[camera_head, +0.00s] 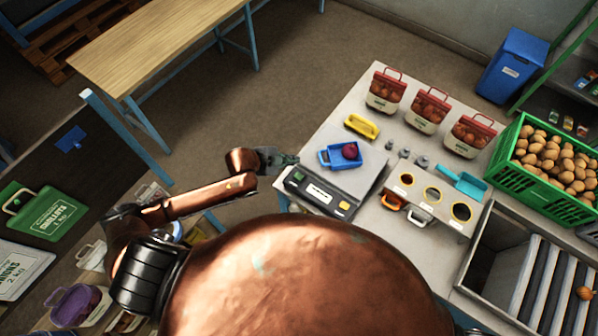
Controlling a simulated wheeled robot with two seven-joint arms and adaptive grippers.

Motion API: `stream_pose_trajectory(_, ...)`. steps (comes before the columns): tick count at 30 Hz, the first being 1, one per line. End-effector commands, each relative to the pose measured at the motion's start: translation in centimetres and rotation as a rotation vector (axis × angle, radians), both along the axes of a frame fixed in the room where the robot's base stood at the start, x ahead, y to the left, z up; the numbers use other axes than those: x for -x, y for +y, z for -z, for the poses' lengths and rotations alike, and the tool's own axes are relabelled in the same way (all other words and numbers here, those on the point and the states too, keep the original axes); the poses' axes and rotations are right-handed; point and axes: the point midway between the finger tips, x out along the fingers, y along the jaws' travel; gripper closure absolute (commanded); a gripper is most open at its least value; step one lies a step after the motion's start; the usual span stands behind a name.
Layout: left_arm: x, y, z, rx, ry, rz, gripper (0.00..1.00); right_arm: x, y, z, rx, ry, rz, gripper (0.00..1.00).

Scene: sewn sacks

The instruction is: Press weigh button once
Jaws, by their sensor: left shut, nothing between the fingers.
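The scale (362,178) stands on the light table, with a dark front panel holding a pale display (319,193). A green button (298,176) sits at the panel's left end and a yellow button (344,206) at its right end. I cannot read which one is the weigh button. A blue tray (329,157) with a dark red onion (349,151) in it rests on the scale plate. My left gripper (290,159) is shut and empty, near the scale's left corner, just behind the green button in the picture. Whether it touches anything is unclear. My right gripper is out of view.
A yellow tray (361,126), small weights (406,153), a box with round holes (429,201) and a turquoise scoop (464,184) stand around the scale. Red-topped sacks (427,110) stand behind. A green crate (537,188) of potatoes is at right. My copper body hides the front middle.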

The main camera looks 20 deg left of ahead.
Motion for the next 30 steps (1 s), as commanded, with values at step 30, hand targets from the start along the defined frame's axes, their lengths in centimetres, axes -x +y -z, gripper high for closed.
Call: stream_pose_trajectory(30,2.2,-2.1,-0.7,-0.021,-0.012,0.099,1.0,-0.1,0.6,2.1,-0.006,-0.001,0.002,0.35)
